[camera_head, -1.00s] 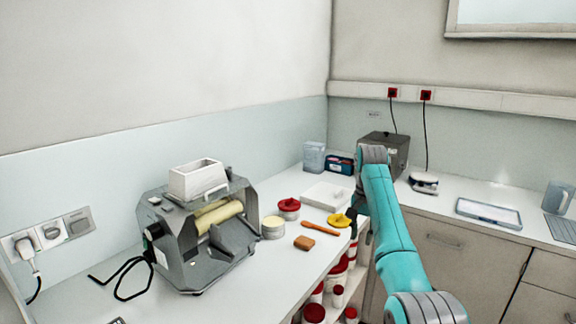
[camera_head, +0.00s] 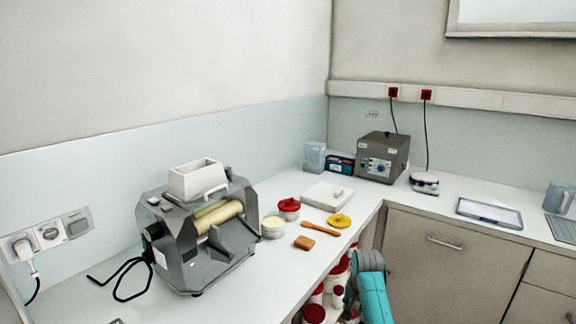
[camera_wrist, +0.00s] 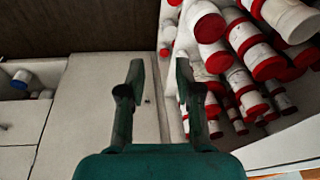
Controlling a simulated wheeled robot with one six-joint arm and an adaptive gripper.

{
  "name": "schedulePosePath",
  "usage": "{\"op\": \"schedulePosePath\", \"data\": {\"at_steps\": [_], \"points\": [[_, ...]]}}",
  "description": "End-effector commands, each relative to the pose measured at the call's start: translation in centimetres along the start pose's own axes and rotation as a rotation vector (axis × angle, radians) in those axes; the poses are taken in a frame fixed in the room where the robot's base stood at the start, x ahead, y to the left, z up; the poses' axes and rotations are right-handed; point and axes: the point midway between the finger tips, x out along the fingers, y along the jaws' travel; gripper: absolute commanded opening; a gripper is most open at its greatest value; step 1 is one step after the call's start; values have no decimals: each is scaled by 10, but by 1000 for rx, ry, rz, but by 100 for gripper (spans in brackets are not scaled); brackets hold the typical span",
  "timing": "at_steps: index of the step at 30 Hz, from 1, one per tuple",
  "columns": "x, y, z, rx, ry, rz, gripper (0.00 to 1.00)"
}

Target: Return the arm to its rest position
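My teal arm (camera_head: 373,290) shows at the lower middle of the head view, low in front of the counter's front edge. In the wrist view my gripper (camera_wrist: 160,82) has its two dark fingers spread well apart with nothing between them. Behind the fingers are a pale panel and, on the right, shelved white jars with red lids (camera_wrist: 240,60). The gripper itself is hidden or too unclear to make out in the head view.
The counter holds a grey roller mill (camera_head: 205,235), a cream jar (camera_head: 273,228), a red-lidded jar (camera_head: 289,207), a brown block (camera_head: 304,243), a spatula (camera_head: 320,229), a yellow lid (camera_head: 340,220) and a grey control box (camera_head: 383,157). Cabinets (camera_head: 440,262) stand at right.

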Motion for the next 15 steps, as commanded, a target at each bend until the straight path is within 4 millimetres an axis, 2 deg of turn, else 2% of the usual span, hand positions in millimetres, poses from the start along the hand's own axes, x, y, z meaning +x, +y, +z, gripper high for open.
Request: {"op": "schedulePosePath", "data": {"at_steps": [1, 6, 15], "points": [[20, 8, 16, -10, 13, -7, 34], [68, 28, 58, -46, 80, -41, 34], [126, 69, 141, -108, 201, -94, 34]]}}
